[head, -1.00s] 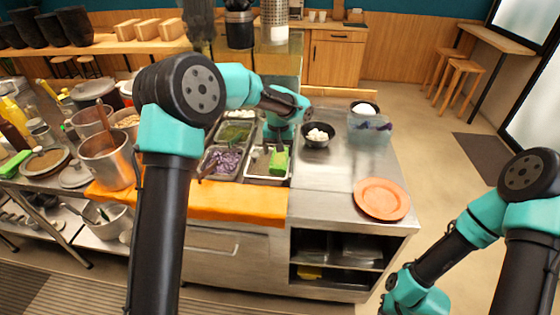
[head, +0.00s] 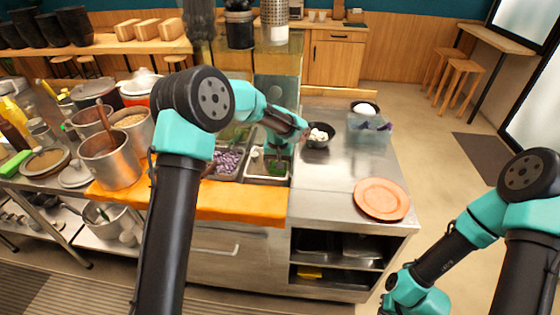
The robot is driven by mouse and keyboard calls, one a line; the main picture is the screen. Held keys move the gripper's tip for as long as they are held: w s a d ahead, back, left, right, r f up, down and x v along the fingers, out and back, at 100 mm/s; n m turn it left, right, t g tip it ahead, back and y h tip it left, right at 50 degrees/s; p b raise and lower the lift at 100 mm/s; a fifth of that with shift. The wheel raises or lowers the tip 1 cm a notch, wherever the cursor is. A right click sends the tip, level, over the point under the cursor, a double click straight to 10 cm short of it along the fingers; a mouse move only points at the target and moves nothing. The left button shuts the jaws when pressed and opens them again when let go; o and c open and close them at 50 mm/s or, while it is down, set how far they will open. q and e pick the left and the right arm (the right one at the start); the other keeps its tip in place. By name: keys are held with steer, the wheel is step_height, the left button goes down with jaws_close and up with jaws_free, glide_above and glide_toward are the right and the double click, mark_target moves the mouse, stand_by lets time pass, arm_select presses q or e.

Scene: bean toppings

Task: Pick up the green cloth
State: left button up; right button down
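My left arm reaches over the middle of the counter. Its wrist end points down at a metal tray (head: 266,180) in the front row of topping trays. The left gripper (head: 272,160) is small and dark there, and I cannot make out its fingers. A dark green patch (head: 277,168) shows in that tray, right at the gripper; I cannot tell if it is cloth or food, or if it is gripped. A bright green item (head: 14,164) lies at the far left shelf edge; it may be folded cloth. My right arm is folded at the lower right, its gripper out of view.
An orange cloth (head: 240,204) covers the counter's front edge. A tray of chopped purple topping (head: 226,163) is left of the gripper. A dark bowl of white pieces (head: 318,137), a clear container (head: 369,131) and an orange plate (head: 382,199) stand right. Counter between them is clear.

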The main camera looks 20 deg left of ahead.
arm_select(q)
steer(key=shift+f, duration=0.2)
stand_by(0.3)
steer(key=c, duration=0.6)
steer(key=shift+r, duration=0.15)
steer(key=shift+c, duration=0.2)
steer(key=shift+r, duration=1.45)
steer(key=shift+s+r, duration=0.2)
steer(key=shift+r, duration=0.05)
steer(key=s+d+r, duration=0.1)
steer(key=s+d, duration=0.3)
steer(key=s, duration=1.1)
steer(key=shift+d+r, duration=0.15)
steer(key=shift+d, duration=0.05)
